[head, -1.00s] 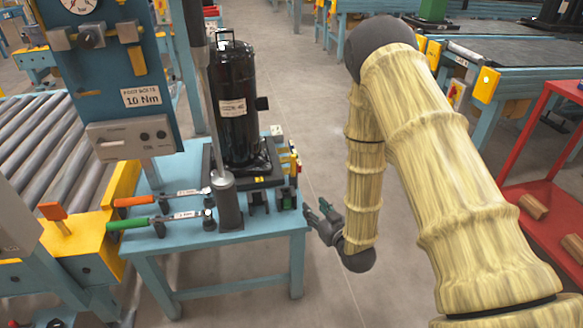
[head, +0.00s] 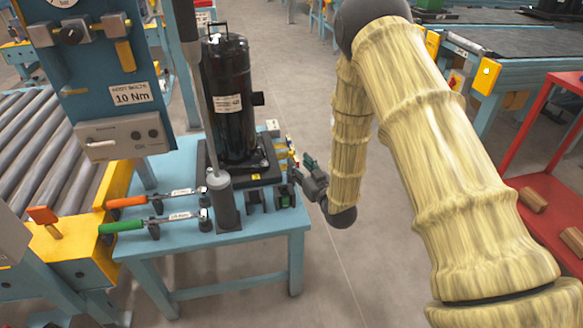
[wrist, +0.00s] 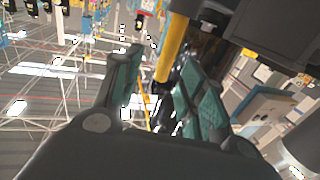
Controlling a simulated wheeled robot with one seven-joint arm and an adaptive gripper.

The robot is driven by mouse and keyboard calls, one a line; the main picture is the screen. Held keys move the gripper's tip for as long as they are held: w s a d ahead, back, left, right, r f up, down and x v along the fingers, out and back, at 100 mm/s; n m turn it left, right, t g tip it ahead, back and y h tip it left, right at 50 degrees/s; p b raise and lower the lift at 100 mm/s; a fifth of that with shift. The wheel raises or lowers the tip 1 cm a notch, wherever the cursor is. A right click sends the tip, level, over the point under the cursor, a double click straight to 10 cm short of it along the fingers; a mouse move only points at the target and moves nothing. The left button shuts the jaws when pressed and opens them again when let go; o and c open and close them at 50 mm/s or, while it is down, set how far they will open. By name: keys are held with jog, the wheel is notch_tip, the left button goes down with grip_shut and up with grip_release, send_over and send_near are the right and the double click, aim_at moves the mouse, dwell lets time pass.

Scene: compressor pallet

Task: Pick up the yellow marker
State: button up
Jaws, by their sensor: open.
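The yellow marker (wrist: 173,45) shows in the wrist view as a yellow bar between the two teal-padded fingers, nearer the right one. I cannot tell how deep it sits between them. In the head view, small yellow, red and dark items (head: 291,157) cluster at the right edge of the blue table, and the marker is hard to single out there. My gripper (head: 299,170) is open, just right of that cluster and level with the table's right edge. Its fingers (wrist: 160,62) are spread in the wrist view, with nothing clamped.
A black compressor (head: 230,100) stands on the blue table (head: 235,243). A grey post-like tool (head: 222,195) stands in front of it. Orange-handled (head: 127,201) and green-handled (head: 122,225) wrenches lie to the left. A red shelf (head: 545,210) is at right. The floor between is clear.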

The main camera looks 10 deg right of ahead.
jog(key=x, duration=0.3)
jog(key=b+x, duration=0.1)
jog(key=x, duration=0.1)
jog(key=shift+a+f, duration=0.2)
jog(key=shift+a, duration=0.1)
grip_shut()
